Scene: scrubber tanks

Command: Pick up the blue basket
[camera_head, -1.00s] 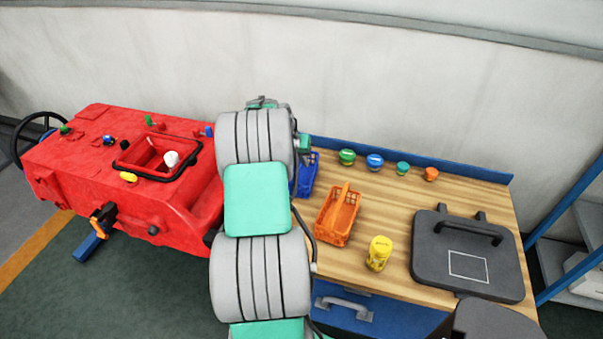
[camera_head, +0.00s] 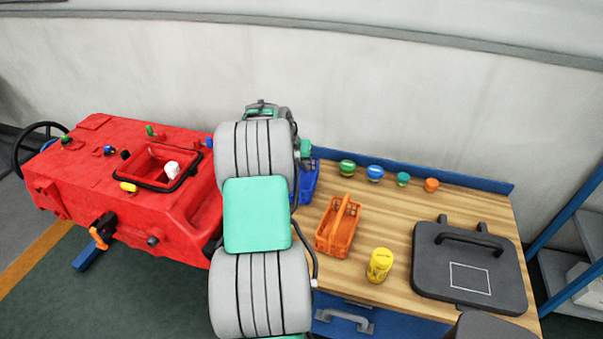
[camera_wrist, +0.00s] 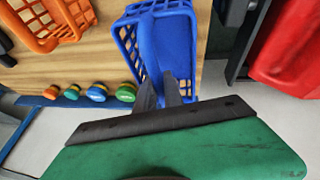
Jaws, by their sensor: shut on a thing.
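The blue basket (camera_head: 308,182) is at the left end of the wooden workbench, mostly hidden behind my arm in the head view. The wrist view shows the blue basket (camera_wrist: 156,45) close up, with its lattice side and solid blue handle part. My gripper (camera_wrist: 166,88) has its dark fingers at the basket, shut on its blue middle part. In the wrist view the basket is tilted. I cannot tell whether it is clear of the bench top.
An orange basket (camera_head: 338,228) stands just right of the blue one. A yellow container (camera_head: 380,265), a dark case (camera_head: 470,270) and a row of colored caps (camera_head: 375,173) are on the bench. The red machine (camera_head: 130,190) is at the left.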

